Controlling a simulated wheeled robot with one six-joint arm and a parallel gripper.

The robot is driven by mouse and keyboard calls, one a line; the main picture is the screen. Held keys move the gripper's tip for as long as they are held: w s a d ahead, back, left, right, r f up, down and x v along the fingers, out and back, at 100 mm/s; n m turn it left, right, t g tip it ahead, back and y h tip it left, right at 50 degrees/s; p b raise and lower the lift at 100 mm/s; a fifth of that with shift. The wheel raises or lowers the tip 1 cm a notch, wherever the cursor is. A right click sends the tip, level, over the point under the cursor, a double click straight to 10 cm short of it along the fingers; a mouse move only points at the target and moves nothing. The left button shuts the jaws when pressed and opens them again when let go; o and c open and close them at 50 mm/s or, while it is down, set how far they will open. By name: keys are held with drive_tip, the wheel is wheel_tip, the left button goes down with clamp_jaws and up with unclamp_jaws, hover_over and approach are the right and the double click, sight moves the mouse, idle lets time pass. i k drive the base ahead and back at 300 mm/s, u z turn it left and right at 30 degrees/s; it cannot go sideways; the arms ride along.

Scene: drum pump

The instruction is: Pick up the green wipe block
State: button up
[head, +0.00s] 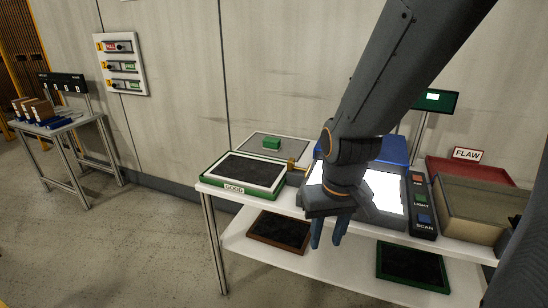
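The green wipe block (271,143) lies on a grey flat pad (292,150) at the back of the table, near the wall. My gripper (327,243) points down in front of the lit white panel, to the right of the block and nearer to the camera. Its two blue fingers are apart with nothing seen between them. The gripper does not touch the block.
A green-rimmed tray marked GOOD (208,184) is in front of the pad. A lit panel (386,190), a button box (422,205) and a red FLAW tray (450,166) with a tan bin (470,212) stand to the right. Trays lie on the lower shelf (325,272).

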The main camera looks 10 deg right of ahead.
sight(272, 144)
drive_tip(key=z, duration=0.1)
drive_tip(key=k, duration=0.45)
drive_tip(key=u, duration=1.05)
drive_tip(key=i, duration=1.5)
drive_tip(key=z, duration=0.85)
drive_tip(key=i, duration=0.8)
drive_tip(key=z, duration=0.75)
